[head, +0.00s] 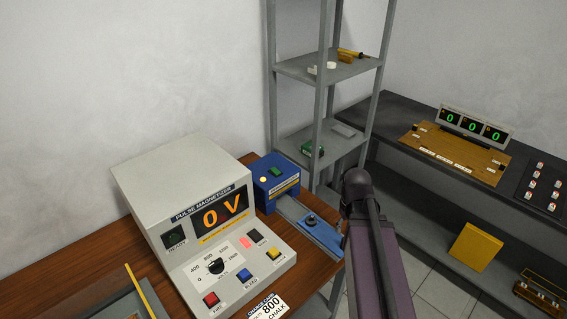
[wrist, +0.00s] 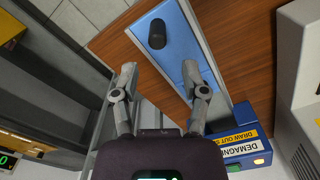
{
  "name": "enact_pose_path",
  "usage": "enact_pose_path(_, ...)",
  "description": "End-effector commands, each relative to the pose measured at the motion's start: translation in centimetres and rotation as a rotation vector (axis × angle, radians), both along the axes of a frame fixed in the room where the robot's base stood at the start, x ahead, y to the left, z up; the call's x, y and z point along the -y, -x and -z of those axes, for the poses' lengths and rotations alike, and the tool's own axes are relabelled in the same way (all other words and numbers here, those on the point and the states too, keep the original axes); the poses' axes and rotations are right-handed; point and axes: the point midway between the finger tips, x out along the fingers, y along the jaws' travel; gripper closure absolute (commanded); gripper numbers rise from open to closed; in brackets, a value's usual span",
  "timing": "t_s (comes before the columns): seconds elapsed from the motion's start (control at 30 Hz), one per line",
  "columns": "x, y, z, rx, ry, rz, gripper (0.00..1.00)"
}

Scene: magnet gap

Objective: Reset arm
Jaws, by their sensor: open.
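My arm (head: 381,262) rises at the lower right of the head view, beside the blue sliding tray; its fingertips are hidden there. In the wrist view my gripper (wrist: 159,78) is open, its two fingers spread apart with nothing between the tips. Past the fingers lies the blue tray (wrist: 182,28) with a dark round knob or piece (wrist: 157,34) on it. The same tray (head: 325,236) shows in the head view, extending from the blue demagnetizer box (head: 276,180). That box also shows in the wrist view (wrist: 238,125), labelled in yellow and white.
A pulse magnetizer (head: 205,222) reading 0 V stands on the wooden table (head: 98,262) left of my arm. A grey shelf rack (head: 318,110) stands close behind. A dark bench (head: 405,115) with a triple display (head: 474,124) runs along the right. A yellow block (head: 475,253) sits below it.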

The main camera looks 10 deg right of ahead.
Motion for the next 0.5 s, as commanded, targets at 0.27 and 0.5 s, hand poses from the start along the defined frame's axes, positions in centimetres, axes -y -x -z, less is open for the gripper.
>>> enact_pose_path(0.27,-3.6,0.1,0.0,0.0,0.0,0.013,0.43)
enact_pose_path(0.5,-8.3,0.6,0.0,0.0,0.0,0.038,0.43)
